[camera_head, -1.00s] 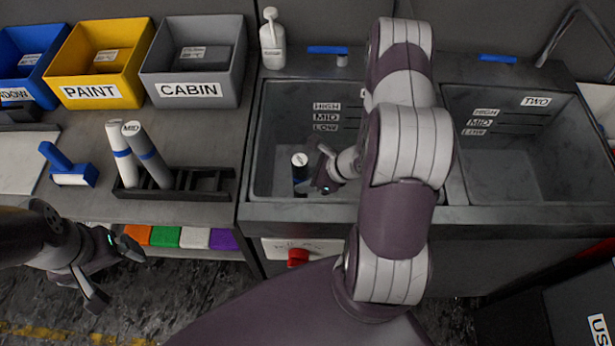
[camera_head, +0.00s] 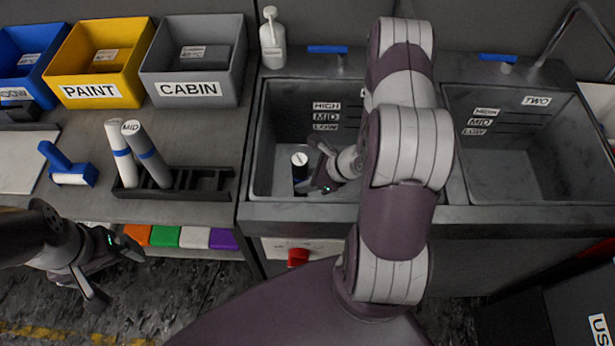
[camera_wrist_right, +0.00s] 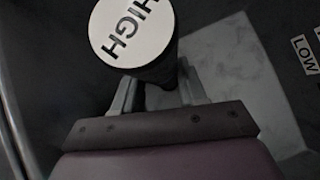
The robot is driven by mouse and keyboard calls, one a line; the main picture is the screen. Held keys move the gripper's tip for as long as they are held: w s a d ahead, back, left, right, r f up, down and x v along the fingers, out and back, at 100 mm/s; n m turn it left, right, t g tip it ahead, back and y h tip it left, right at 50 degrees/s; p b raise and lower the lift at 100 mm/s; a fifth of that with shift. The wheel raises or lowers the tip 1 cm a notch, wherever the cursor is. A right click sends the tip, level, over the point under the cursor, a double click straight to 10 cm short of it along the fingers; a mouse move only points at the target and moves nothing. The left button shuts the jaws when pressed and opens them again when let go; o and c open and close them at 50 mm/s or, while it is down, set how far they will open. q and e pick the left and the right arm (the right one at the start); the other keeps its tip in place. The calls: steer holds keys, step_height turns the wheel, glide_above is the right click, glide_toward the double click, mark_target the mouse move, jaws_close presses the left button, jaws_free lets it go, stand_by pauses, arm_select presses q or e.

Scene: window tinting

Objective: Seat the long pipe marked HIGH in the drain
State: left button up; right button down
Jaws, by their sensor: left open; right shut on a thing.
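The long pipe marked HIGH (camera_wrist_right: 132,30) is dark with a white top cap, and stands roughly upright in the right wrist view. In the head view the pipe (camera_head: 299,160) is inside the left sink (camera_head: 262,150), near its left side. My right gripper (camera_head: 318,172) reaches into that sink and is shut on the pipe; its fingers (camera_wrist_right: 155,97) lie either side of it in the wrist view. The drain is hidden, and I cannot tell whether the pipe's lower end touches it. My left gripper (camera_head: 120,272) is open and empty, low at the left, in front of the bench.
A black rack (camera_head: 210,184) holds a white pipe (camera_head: 120,155) and a grey MID pipe (camera_head: 147,155). A second sink (camera_head: 520,165) marked TWO is at the right. A white bottle (camera_head: 272,45) stands behind the left sink. The sink walls surround my right gripper.

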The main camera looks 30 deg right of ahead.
stand_by(0.8)
steer(key=shift+f+b, duration=1.9)
steer(key=shift+b, duration=0.25)
steer(key=c, duration=0.5)
jaws_free()
steer(key=shift+c, duration=0.2)
steer(key=p+v, duration=0.1)
steer(key=v, duration=1.1)
steer(key=shift+s+d+r, duration=0.15)
steer(key=shift+s+r, duration=0.05)
steer(key=shift+r, duration=0.05)
